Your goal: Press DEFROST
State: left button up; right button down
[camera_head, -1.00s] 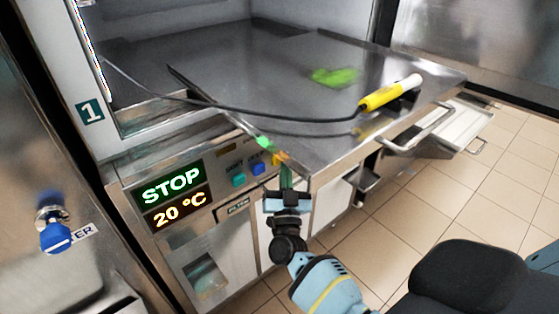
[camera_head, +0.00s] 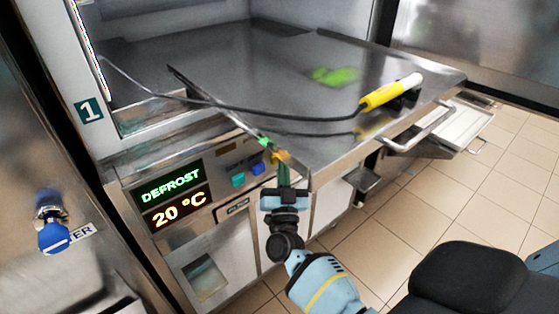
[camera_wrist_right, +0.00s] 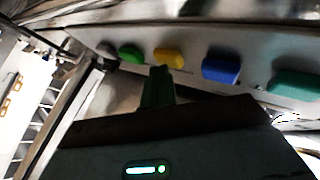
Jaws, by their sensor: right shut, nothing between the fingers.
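The freezer's display (camera_head: 172,188) reads DEFROST in green above 20 °C in orange. A row of coloured buttons runs along the panel under the tray. The head view shows a teal button (camera_head: 238,180) and a blue button (camera_head: 257,168). The right wrist view shows a green button (camera_wrist_right: 130,53), a yellow button (camera_wrist_right: 169,57), the blue button (camera_wrist_right: 221,68) and the teal button (camera_wrist_right: 297,85). My right gripper (camera_head: 285,170) is shut and empty, its tips (camera_wrist_right: 160,72) at the yellow button. I cannot tell whether they touch it. My left gripper is out of view.
A steel tray surface (camera_head: 290,75) juts out over the panel, close above my right gripper. A yellow probe (camera_head: 385,95) with a black cable lies on it. A blue knob (camera_head: 54,236) is at the left. Tiled floor (camera_head: 450,205) is open at the right.

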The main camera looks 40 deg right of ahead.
jog(key=shift+s, duration=0.1)
dwell(0.3)
pick_arm(q)
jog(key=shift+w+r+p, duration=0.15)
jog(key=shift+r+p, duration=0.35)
jog(key=shift+p, duration=0.15)
pick_arm(e)
jog(key=shift+s, duration=0.8)
jog(key=shift+d, duration=0.1)
